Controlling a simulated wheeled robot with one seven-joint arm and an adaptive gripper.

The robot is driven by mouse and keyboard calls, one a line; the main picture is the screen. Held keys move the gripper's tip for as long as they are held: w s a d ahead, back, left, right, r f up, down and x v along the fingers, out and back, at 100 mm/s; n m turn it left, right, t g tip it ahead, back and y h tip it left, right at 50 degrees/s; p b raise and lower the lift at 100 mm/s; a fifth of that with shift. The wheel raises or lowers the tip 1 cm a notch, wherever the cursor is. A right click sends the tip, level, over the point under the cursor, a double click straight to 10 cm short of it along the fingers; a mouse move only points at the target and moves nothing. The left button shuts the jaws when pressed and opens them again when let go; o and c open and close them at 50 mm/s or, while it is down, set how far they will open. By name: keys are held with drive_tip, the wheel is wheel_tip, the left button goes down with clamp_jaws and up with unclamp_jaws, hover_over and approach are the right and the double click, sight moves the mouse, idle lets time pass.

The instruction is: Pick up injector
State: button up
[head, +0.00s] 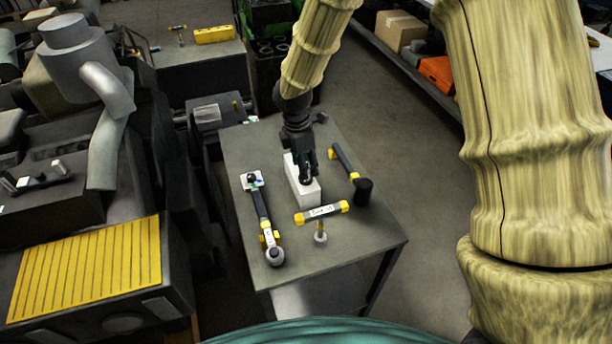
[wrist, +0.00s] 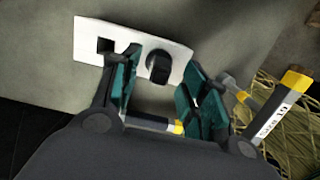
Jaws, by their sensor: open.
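A white block (head: 309,195) stands on the grey table, under my gripper (head: 304,176). In the wrist view its white top (wrist: 90,38) has a dark square hole at left and a black round-topped piece (wrist: 158,66) standing at right, which looks like the injector. My gripper (wrist: 159,88) is open and pointed down over the block. Its teal-padded fingers are on either side of the black piece, with gaps showing. Whether they reach down beside it I cannot tell. The piece's lower part is hidden, and in the head view the gripper hides most of it.
The table (head: 340,265) also carries a long black-and-yellow wrench (head: 262,210), a small white plate with a black knob (head: 252,180), a yellow-ended T-handle tool (head: 321,212) and a black-headed mallet (head: 362,192). An engine with a yellow ribbed panel (head: 90,268) stands left.

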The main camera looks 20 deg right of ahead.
sight(306, 181)
drive_tip(key=shift+d+f+p, duration=0.15)
drive_tip(key=shift+f+p, duration=0.2)
drive_tip(key=shift+f, duration=1)
clamp_jaws()
